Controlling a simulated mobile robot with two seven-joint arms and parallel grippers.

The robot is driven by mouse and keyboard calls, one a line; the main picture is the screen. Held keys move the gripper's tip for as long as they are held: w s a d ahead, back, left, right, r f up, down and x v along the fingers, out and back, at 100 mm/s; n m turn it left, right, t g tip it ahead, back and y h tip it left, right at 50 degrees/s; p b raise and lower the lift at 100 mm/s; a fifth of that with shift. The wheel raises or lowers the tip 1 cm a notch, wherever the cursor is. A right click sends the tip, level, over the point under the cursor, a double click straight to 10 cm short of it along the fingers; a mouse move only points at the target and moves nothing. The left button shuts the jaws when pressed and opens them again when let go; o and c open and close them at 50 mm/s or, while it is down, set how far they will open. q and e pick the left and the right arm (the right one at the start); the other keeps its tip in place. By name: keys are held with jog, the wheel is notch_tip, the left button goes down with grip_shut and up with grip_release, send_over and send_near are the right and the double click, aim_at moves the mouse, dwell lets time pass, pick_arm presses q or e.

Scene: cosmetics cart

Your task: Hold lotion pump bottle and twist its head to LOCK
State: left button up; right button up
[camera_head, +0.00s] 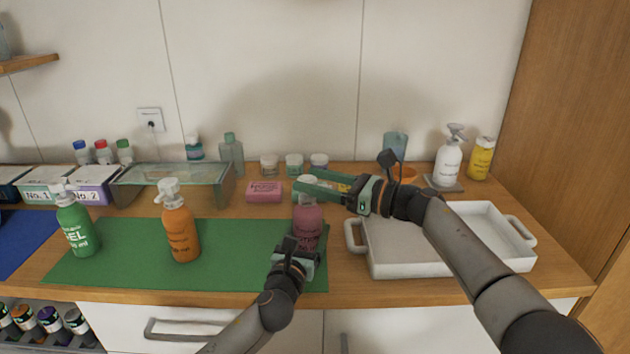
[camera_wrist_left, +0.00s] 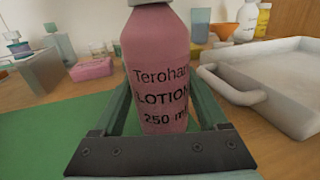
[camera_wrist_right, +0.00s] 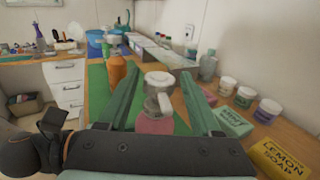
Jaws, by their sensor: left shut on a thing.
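The pink lotion bottle (camera_head: 308,228) stands upright at the right end of the green mat (camera_head: 110,268). Its label reads LOTION in the left wrist view (camera_wrist_left: 162,75). My left gripper (camera_head: 303,246) is shut on the bottle's body from the front. My right gripper (camera_head: 312,187) reaches in from the right at the height of the pump head. In the right wrist view the pale pump head (camera_wrist_right: 160,82) sits between the two fingers, with visible gaps on both sides, so this gripper is open. The fingers partly hide the pump head in the head view.
An orange pump bottle (camera_head: 181,235) and a green gel bottle (camera_head: 78,230) stand on the mat's left. A white tray (camera_head: 440,270) lies close right of the pink bottle. Pink soap (camera_head: 264,191) and small jars stand behind. A white pump bottle (camera_head: 447,163) is at back right.

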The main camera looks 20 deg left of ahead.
jog(key=shift+o, duration=0.8)
jog(key=shift+d, duration=0.4)
jog(key=s+d, duration=0.2)
jog(key=d, duration=0.9)
jog(key=shift+s, duration=0.1)
pick_arm(q)
jog(key=o, duration=1.6)
